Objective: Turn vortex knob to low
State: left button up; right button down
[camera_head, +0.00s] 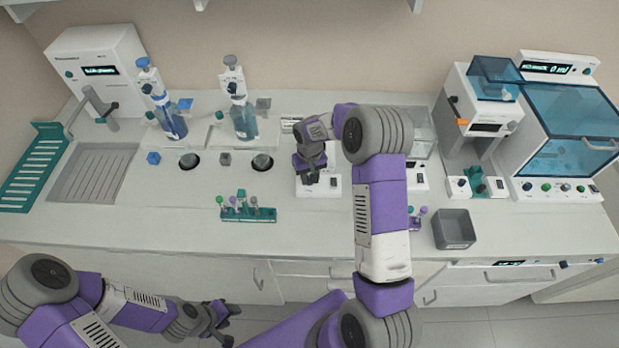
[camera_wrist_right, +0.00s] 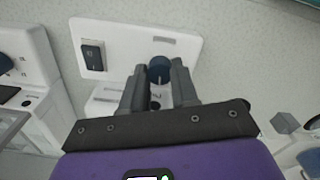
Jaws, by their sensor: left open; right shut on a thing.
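The vortex mixer's white base (camera_head: 330,186) stands mid-counter, partly covered by my right arm. Its white panel (camera_wrist_right: 122,42) fills the upper middle of the right wrist view, with a black rocker switch (camera_wrist_right: 93,56) on it. The dark blue round knob (camera_wrist_right: 159,69) sits between the fingertips of my right gripper (camera_wrist_right: 158,84), which is shut on it. In the head view my right gripper (camera_head: 308,170) points down over the mixer and hides the knob. My left gripper (camera_head: 223,325) is open and empty, low in front of the counter.
A teal tube rack (camera_head: 248,213) stands left of the mixer and a grey bin (camera_head: 453,229) to its right. Blue-lidded machines (camera_head: 570,130) fill the right.

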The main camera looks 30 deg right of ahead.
jog(key=n+b, duration=0.1)
jog(key=n, duration=0.4)
jog(key=shift+n, duration=0.3)
jog(key=n, duration=0.5)
jog(key=shift+n, duration=0.3)
jog(key=c, duration=1.1)
grip_release()
jog(key=shift+c, duration=0.2)
notch_tip(320, 180, up, 8)
jog(key=shift+f, duration=0.15)
